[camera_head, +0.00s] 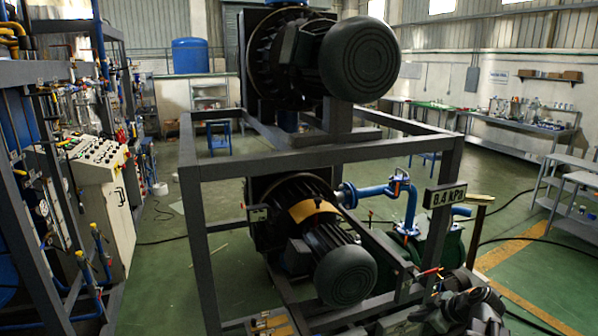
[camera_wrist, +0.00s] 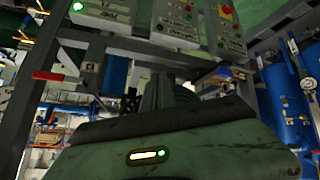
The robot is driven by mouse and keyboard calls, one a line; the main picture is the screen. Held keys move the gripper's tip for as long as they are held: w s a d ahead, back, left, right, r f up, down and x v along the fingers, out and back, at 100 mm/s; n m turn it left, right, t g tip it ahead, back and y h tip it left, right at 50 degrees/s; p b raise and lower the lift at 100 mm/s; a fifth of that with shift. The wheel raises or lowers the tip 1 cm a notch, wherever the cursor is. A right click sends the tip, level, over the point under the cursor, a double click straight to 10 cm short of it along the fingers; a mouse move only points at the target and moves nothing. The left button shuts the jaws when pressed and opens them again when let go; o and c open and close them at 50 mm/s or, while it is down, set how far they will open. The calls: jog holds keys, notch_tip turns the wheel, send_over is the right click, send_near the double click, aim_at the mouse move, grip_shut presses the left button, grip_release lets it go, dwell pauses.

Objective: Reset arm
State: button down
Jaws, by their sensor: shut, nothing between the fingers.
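My gripper (camera_head: 422,313) is low at the bottom right of the head view, beside the dark pump frame. It looks dark grey and points leftwards. Its fingers look closed, and I see nothing held in them. The fingertips are small and dark against the frame, so their exact distance from it is unclear. In the wrist view, a dark ribbed part (camera_wrist: 165,95) stands in the middle, in front of grey frame bars.
A grey frame (camera_head: 330,155) carries two large black motors (camera_head: 360,60). A red valve handle (camera_head: 430,271) and an "8.4 kPa" sign (camera_head: 446,196) are close to my arm. A control cabinet (camera_head: 105,190) stands left. Green floor (camera_head: 515,215) is open at right.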

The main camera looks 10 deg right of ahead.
jog(key=a+f+g+b, duration=0.25)
jog(key=a+f, duration=0.25)
jog(key=a, duration=0.4)
jog(key=a+f+n+g+b, duration=0.1)
jog(key=a+f+b, duration=0.4)
jog(key=a, duration=0.4)
jog(key=a+f+g+b, duration=0.2)
jog(key=a+f, duration=0.4)
jog(key=a, duration=0.3)
jog(key=s+d+f+m+g+h+b, duration=0.1)
jog(key=s+f+m+g+h, duration=0.1)
jog(key=m, duration=0.8)
jog(key=s+f+h, duration=0.1)
jog(key=s+h, duration=0.1)
jog(key=s, duration=0.1)
jog(key=shift+s+d, duration=0.2)
jog(key=shift+s, duration=0.05)
